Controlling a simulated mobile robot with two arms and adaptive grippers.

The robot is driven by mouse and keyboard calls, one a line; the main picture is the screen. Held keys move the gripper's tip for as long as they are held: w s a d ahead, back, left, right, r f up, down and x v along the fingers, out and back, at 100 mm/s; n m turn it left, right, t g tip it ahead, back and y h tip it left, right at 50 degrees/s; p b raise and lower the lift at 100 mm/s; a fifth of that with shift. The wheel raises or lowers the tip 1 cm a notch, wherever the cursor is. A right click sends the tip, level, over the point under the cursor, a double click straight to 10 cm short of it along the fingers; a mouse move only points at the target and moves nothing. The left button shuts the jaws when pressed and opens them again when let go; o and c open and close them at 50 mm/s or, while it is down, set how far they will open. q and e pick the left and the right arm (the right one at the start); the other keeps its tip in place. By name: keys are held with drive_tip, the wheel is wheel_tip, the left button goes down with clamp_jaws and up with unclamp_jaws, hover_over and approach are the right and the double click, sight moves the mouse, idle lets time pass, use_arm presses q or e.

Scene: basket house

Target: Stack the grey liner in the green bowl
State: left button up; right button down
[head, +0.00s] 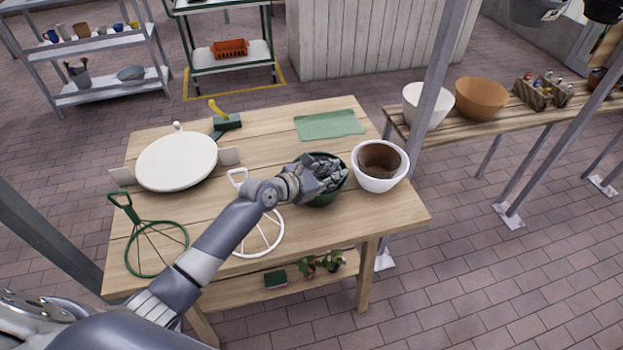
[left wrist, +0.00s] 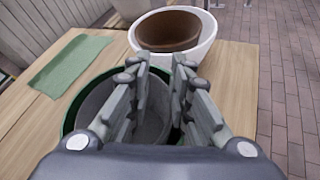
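The green bowl (left wrist: 70,122) stands on the wooden table near its right side; part of it also shows in the head view (head: 325,201). The grey liner (left wrist: 153,124) sits inside the green bowl, its rim showing within the green rim. My left gripper (left wrist: 160,66) is over the bowl and liner, pointing down, with a gap between its fingers. In the head view the left gripper (head: 322,172) hides most of the liner. The fingers hide part of the liner's rim, and I see nothing clamped between the tips. My right gripper is not in view.
A white pot with a brown one inside (head: 380,165) stands right beside the green bowl. A green cloth (head: 329,125) lies behind. A round white lid (head: 177,162), a green wire hoop (head: 148,248) and a white hoop (head: 258,234) occupy the left and front. A metal post rises at right.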

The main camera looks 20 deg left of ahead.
use_arm(q)
drive_tip(key=v, duration=1.1)
drive_tip(key=shift+s+a, duration=0.15)
drive_tip(key=shift+s, duration=0.1)
